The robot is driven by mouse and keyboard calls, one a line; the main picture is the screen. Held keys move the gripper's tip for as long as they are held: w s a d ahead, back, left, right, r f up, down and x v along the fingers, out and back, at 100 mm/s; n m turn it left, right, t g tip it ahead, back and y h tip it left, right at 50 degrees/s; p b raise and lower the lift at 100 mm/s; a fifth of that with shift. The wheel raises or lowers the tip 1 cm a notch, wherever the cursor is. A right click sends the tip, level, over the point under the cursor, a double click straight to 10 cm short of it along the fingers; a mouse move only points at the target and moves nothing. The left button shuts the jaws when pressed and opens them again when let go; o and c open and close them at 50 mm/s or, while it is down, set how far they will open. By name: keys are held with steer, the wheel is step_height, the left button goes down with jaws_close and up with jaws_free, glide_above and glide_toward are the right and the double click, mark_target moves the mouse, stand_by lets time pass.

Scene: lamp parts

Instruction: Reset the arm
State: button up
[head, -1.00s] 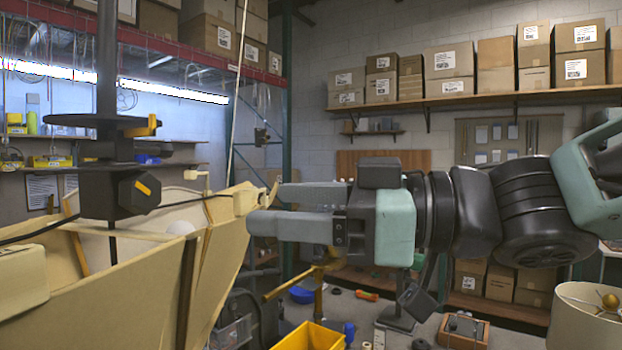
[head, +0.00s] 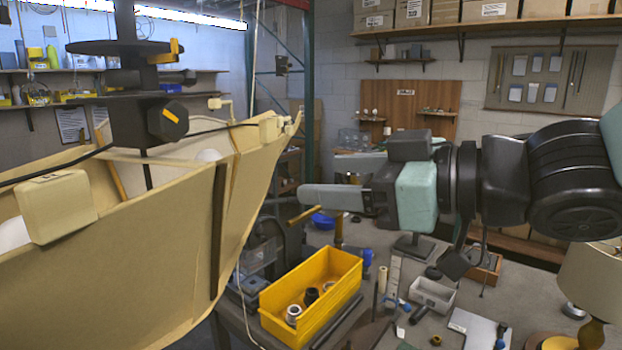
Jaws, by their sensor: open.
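My gripper (head: 318,181) is in the middle of the head view, at the left end of my arm. Its two grey fingers are spread apart with nothing between them. They point left, toward the upper corner of a large cream panelled lampshade (head: 165,235). In the picture a small gap shows between the fingertips and that corner. The shade fills the left side, around a black upright stand (head: 140,115) with a yellow-marked knob. A white bulb (head: 208,156) shows partly inside the shade.
A yellow bin (head: 335,303) with a few round parts stands on the workbench below my gripper. A table lamp (head: 590,283) stands at the right edge. Small tools and a white tray (head: 432,294) lie between them. Shelves with cardboard boxes (head: 485,11) line the back wall.

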step_height(320, 180, down, 12)
steer(key=w+d+r+m+h+b, duration=0.1)
steer(key=w+d+m+h+b, duration=0.15)
steer(key=h, duration=0.25)
steer(key=s+d+f+m+g+h+b, duration=0.1)
steer(key=s+d+f+g+h+b, duration=0.1)
steer(key=s+f, duration=0.6)
steer(key=s+d+f+m+g+h+b, duration=0.2)
steer(key=s+d+f+g+h, duration=0.3)
steer(key=s+f, duration=0.3)
step_height(320, 180, down, 3)
steer(key=shift+s+f+g+h, duration=0.25)
steer(key=shift+g+h, duration=0.25)
steer(key=shift+g, duration=0.4)
